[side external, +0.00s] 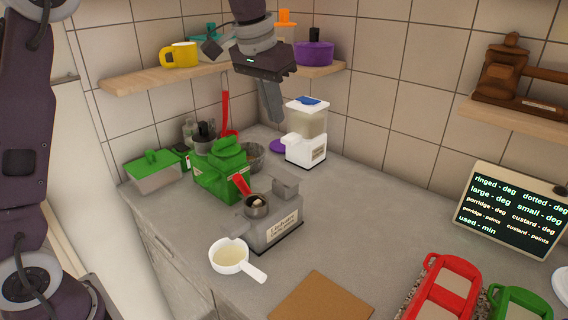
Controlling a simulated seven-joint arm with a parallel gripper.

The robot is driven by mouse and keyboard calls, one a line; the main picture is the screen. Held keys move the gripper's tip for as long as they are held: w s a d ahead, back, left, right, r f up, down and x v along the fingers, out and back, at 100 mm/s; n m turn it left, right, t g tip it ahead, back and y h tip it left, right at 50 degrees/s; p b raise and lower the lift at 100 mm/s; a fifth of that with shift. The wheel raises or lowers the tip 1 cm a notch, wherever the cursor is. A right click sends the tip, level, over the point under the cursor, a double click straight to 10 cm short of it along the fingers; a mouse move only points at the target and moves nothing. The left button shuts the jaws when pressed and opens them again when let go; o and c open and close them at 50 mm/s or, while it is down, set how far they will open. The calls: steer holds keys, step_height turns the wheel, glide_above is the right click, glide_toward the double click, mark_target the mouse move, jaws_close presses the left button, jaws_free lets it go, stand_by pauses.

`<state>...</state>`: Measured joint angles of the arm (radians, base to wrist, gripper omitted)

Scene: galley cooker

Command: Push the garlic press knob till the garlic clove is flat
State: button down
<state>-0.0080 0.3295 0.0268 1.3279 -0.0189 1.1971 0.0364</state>
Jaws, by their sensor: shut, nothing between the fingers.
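A grey boxy device (278,222) with a white label stands on the counter near the middle; it looks like the garlic press, but the label is too small to read surely. A small dark metal cup (255,211) sits at its left, with a small whitish lump (258,202), perhaps the garlic clove, inside. A grey block (286,187) rises at its right back and may be the knob. My gripper (273,117) is shut and empty, pointing down, well above the counter and the device, touching nothing I can make out.
A white dispenser (306,138) stands behind. A white saucepan (229,257) is in front left, a brown board (320,298) in front.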

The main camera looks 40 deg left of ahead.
glide_toward(287, 175)
steer(key=x, duration=0.5)
steer(key=shift+w+f, duration=0.1)
steer(key=shift+w, duration=0.05)
steer(key=shift+f, duration=0.45)
steer(key=shift+f, duration=0.1)
